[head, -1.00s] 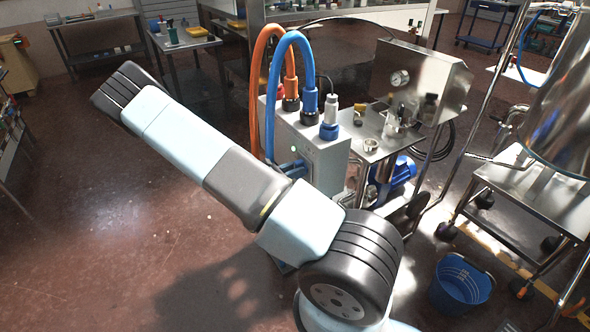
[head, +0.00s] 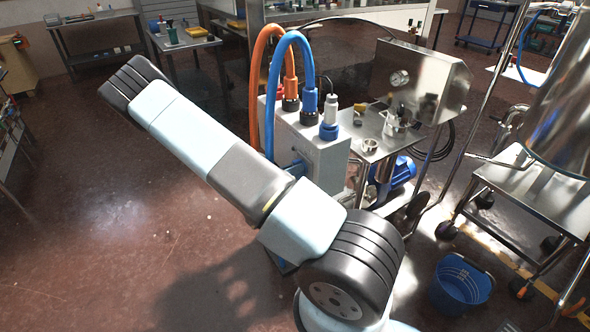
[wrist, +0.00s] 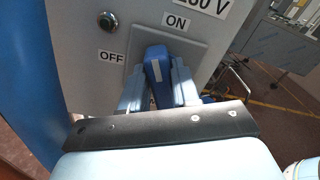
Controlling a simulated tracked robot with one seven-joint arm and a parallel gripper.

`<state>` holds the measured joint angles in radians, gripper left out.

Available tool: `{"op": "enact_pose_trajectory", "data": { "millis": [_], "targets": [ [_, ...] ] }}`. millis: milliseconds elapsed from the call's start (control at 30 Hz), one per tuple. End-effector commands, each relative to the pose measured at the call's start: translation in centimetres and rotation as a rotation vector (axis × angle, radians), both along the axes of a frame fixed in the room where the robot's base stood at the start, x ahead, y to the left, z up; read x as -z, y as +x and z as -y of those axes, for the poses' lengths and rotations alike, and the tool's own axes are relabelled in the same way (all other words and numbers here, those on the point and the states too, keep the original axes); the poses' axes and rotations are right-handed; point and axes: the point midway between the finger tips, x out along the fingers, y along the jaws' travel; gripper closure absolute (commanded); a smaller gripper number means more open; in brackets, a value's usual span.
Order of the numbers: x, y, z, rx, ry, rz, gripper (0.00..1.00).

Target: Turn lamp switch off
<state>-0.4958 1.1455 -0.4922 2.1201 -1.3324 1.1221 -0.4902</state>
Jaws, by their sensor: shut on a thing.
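The switch has a blue handle (wrist: 155,66) with a white stripe, on a grey plate of the cabinet (head: 310,150). In the wrist view the handle points up, its top between the OFF label (wrist: 111,56) at left and the ON label (wrist: 177,22) at upper right. My gripper (wrist: 158,88) is shut on the handle, one finger on each side. A round lamp (wrist: 107,21) above OFF looks dark green and unlit. In the head view my arm hides the gripper and most of the switch.
An orange hose (head: 262,85) and a blue hose (head: 274,90) loop from the cabinet's top. A steel cart (head: 375,125) stands to its right. A blue bucket (head: 461,284) sits on the floor at lower right. Open floor lies left of my arm.

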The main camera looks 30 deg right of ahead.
Motion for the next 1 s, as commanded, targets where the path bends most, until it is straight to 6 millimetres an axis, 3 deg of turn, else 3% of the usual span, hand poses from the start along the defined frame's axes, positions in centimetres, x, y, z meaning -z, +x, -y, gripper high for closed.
{"op": "enact_pose_trajectory", "data": {
  "millis": [1000],
  "targets": [
    [0.95, 1.02, -0.44, -0.013, -0.028, -0.924, 1.0]
  ]
}}
